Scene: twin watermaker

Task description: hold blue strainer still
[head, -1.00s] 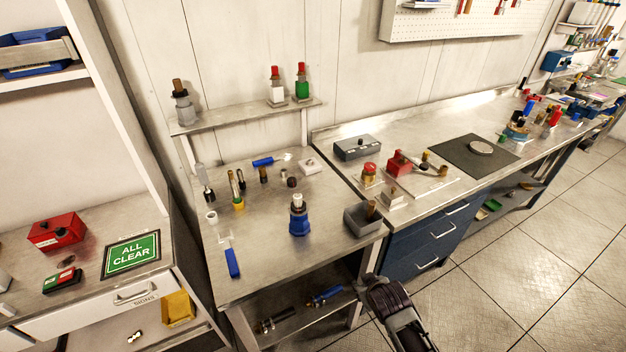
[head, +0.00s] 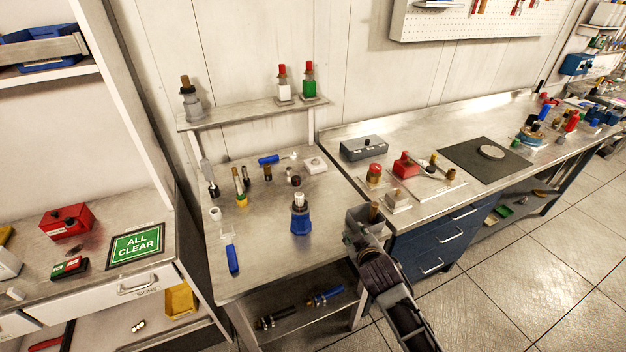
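My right arm comes in from the bottom of the head view. My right gripper (head: 354,232) is at the bench's right front edge, to the right of the strainer and apart from it. My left gripper is not in view.
Several small fittings stand behind the strainer, near a white block (head: 315,164). A blue-handled tool (head: 232,258) lies at the front left. A raised shelf (head: 240,115) holds red-topped parts. The bench front around the strainer is clear.

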